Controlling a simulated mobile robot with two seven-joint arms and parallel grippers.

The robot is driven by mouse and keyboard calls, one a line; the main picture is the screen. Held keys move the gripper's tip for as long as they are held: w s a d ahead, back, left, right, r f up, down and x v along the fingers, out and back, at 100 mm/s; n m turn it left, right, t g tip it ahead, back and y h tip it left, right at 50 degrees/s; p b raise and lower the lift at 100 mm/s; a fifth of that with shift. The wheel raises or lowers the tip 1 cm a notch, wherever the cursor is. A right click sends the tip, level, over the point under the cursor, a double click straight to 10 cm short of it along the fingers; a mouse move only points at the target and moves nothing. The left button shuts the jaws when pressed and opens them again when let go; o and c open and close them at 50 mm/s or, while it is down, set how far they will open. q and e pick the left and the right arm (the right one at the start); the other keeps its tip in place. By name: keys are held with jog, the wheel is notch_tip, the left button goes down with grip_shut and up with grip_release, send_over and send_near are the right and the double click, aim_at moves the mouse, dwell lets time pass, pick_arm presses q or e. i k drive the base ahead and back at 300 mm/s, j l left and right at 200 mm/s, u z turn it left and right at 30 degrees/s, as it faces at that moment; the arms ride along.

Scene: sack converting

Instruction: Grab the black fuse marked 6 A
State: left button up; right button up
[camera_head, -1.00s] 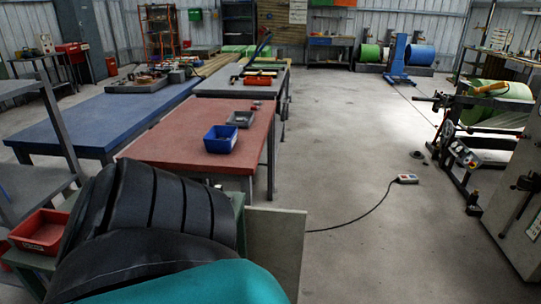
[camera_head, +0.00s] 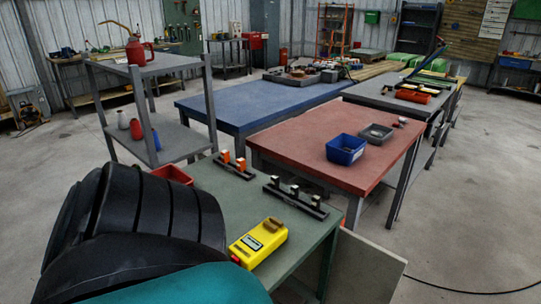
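A green workbench (camera_head: 210,186) stands in front of me, lower middle. On it lie two dark rails. The left rail (camera_head: 236,170) carries small blocks with orange bodies and pale tops. The right rail (camera_head: 296,199) carries small dark blocks with pale tops. These blocks may be fuses, but any markings are too small to read, so I cannot tell which is 6 A. A yellow handheld device (camera_head: 257,243) with a small display lies nearer me on the bench. Neither of my grippers is in view.
A red tray (camera_head: 172,174) sits at the bench's left back. A red table (camera_head: 320,160) with a blue bin (camera_head: 345,150) and a grey tray (camera_head: 376,133) stands behind. A grey shelf (camera_head: 150,66) is on the left.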

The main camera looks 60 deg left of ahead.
aim_at(316, 199)
jog(key=i+u, duration=0.1)
jog(key=u, duration=0.85)
jog(key=i+l+u, duration=0.1)
jog(key=u, duration=0.4)
jog(key=i+l+u, duration=0.1)
jog(key=u, duration=0.35)
jog(key=i+l+u, duration=0.1)
jog(key=u, duration=0.3)
jog(key=l+u, duration=0.2)
jog(key=u, duration=0.25)
